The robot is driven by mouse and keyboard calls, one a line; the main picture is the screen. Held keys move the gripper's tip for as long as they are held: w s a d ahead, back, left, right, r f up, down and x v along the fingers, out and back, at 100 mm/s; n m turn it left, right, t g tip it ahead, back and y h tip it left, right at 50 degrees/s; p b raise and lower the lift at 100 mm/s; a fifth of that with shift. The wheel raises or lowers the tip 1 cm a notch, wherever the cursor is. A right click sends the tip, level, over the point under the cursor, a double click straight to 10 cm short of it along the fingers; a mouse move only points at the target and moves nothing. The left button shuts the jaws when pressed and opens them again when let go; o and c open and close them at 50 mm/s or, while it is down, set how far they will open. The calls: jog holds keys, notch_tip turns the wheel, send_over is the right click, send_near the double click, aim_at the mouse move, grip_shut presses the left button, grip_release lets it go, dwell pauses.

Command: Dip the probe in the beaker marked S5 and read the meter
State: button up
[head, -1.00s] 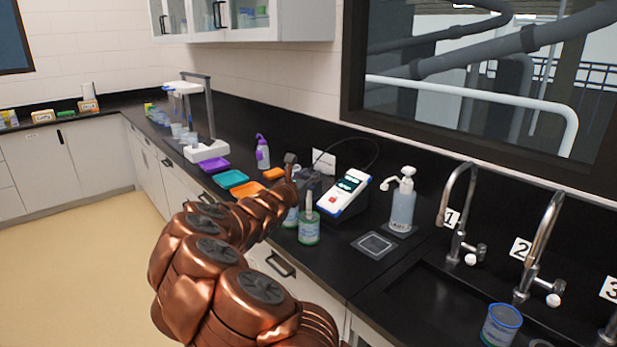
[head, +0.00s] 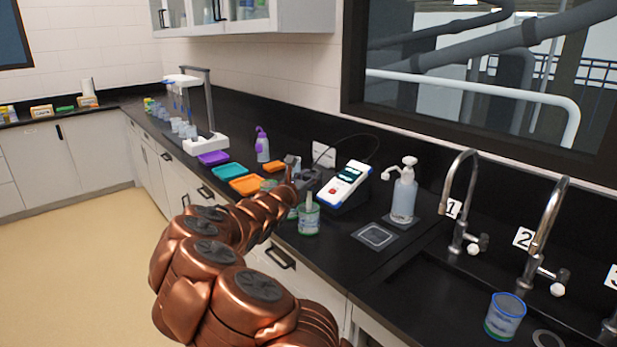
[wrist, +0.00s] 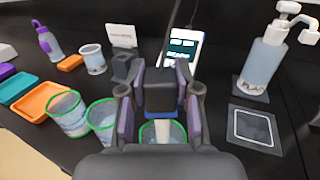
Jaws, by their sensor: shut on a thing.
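My gripper (wrist: 161,112) is shut on the dark handle of the probe (wrist: 162,92) in the wrist view. The probe's pale lower end points down over a green-rimmed beaker (wrist: 178,133) and appears to be inside its rim; its depth is unclear. In the head view my gripper (head: 304,181) is partly behind my arm, with that beaker (head: 308,222) below it. Two more green-rimmed beakers (wrist: 67,115) (wrist: 103,117) stand to the left in the wrist view. I cannot read the beaker marks. The meter (head: 345,184) has a lit screen, too small to read.
A pump bottle (head: 403,198) and a square pad (head: 375,236) are right of the meter. Coloured trays (head: 229,171) and a purple-topped bottle (head: 262,148) are left. A blue-rimmed beaker (head: 504,318) is by the numbered taps. A cable arches behind the meter.

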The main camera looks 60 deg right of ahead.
jog(key=shift+f+b, duration=1.15)
jog(key=shift+f, duration=0.5)
dwell(1.1)
jog(key=shift+r+p, duration=3.25)
jog(key=shift+r, duration=1.45)
jog(key=shift+r+p, duration=1.1)
jog(key=shift+r, duration=0.5)
jog(key=shift+w+f, duration=0.1)
jog(key=shift+f, duration=0.05)
